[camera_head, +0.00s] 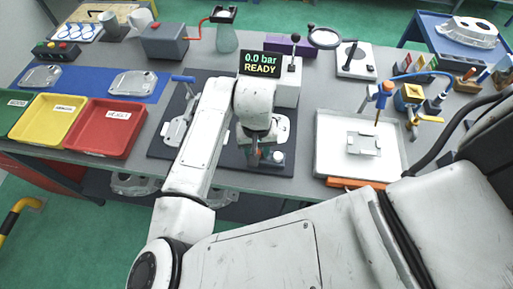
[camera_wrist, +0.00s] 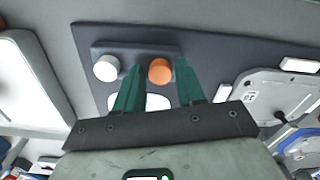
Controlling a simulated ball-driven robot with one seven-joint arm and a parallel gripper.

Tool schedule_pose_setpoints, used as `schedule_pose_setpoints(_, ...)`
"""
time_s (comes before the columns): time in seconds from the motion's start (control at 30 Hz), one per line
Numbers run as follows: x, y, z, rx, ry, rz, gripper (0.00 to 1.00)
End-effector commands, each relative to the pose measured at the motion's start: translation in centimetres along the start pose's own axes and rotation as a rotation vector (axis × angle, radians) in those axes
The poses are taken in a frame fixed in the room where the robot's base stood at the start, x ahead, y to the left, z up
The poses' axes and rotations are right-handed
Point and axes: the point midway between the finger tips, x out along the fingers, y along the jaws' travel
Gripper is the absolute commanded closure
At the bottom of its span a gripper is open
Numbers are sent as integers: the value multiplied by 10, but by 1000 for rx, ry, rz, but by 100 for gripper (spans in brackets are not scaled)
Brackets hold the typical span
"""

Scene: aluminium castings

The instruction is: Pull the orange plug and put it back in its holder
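The round orange plug (camera_wrist: 160,70) sits in a dark block (camera_wrist: 130,49) beside a white plug (camera_wrist: 106,68) in the wrist view. My gripper (camera_wrist: 160,66) is open, its green fingers on either side of the orange plug with small visible gaps. In the head view my gripper (camera_head: 262,158) points down over the dark mat, and the white plug (camera_head: 277,157) shows just right of it. My wrist and fingers mostly hide the orange plug there. A metal casting (camera_wrist: 270,100) lies on the mat to the right in the wrist view.
A tester with a "0.0 bar READY" display (camera_head: 261,63) stands behind my wrist. A white tray (camera_head: 325,155) with a part is at right. Green, yellow and red (camera_head: 128,142) trays are at left. Another casting (camera_head: 176,131) lies on the mat left of my arm.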

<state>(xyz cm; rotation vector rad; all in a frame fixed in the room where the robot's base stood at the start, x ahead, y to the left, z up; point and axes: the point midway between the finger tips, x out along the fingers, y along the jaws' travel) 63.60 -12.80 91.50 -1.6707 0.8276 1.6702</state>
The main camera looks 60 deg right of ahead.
Motion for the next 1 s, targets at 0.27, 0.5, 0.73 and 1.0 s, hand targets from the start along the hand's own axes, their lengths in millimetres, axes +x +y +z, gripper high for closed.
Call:
schedule_pose_setpoints(0.27,0,0,0,0,0,0,46)
schedule_pose_setpoints(0.5,-8,0,-1,0,2,-1,46)
schedule_pose_setpoints(0.73,-47,0,-1,2,4,-1,46)
schedule_pose_setpoints(1.0,-93,0,-1,1,2,-1,46)
